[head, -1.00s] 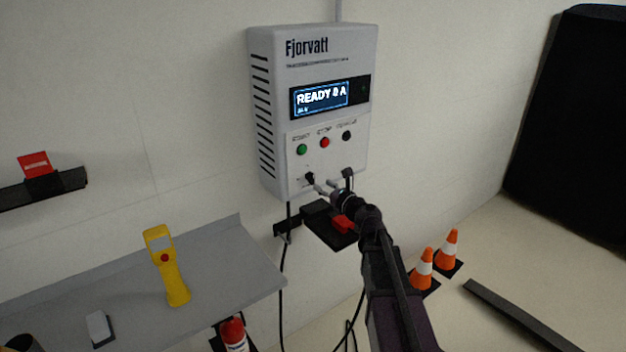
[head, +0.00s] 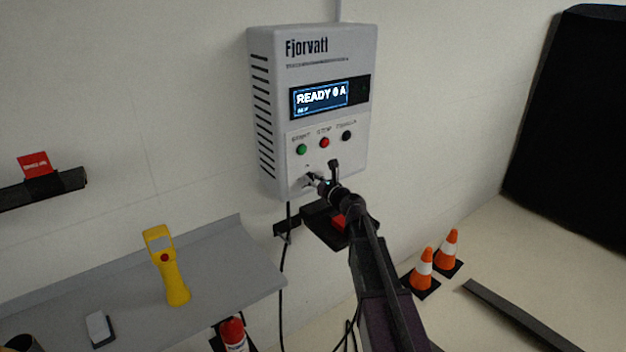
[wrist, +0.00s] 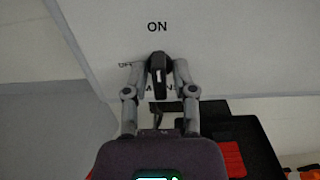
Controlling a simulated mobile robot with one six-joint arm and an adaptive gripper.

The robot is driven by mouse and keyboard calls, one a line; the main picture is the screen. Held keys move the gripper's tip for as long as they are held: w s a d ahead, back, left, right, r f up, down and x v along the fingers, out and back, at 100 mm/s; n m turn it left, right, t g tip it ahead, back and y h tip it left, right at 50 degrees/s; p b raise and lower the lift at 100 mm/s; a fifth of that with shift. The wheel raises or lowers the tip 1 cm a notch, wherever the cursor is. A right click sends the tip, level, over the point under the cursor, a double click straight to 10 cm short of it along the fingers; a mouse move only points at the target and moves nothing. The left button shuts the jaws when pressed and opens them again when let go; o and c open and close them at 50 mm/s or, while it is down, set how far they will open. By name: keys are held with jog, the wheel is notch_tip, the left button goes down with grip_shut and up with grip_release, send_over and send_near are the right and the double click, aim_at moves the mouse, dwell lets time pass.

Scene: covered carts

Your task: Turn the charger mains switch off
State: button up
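The charger mains switch is a black rotary knob (wrist: 158,68) with a white mark, low on the wall charger (head: 262,120). In the wrist view the knob stands upright, its mark in line with the ON label above; the OFF label at its left is partly covered. My gripper (wrist: 159,72) has one finger on each side of the knob, with narrow gaps seeming to show, so it looks open around it. In the head view my gripper (head: 318,183) is at the charger's lower front and hides most of the knob. The charger's display (head: 322,98) is lit and reads READY 0 A.
Green (head: 301,150), red (head: 324,142) and black (head: 347,135) round controls sit above the knob. A black bracket with a red part (head: 338,222) is below the charger. A grey shelf (head: 215,265) holds a yellow handheld device (head: 168,268). Two cones (head: 422,268) stand right.

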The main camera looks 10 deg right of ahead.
grip_shut()
jog(key=shift+n, duration=0.4)
jog(key=n, duration=0.3)
jog(key=shift+n, duration=0.3)
jog(key=n, duration=0.4)
jog(key=shift+a+n, duration=0.1)
jog(key=shift+n, duration=0.2)
jog(key=n, duration=0.4)
jog(key=shift+f, duration=0.1)
jog(key=n, duration=0.4)
jog(key=shift+n, duration=0.4)
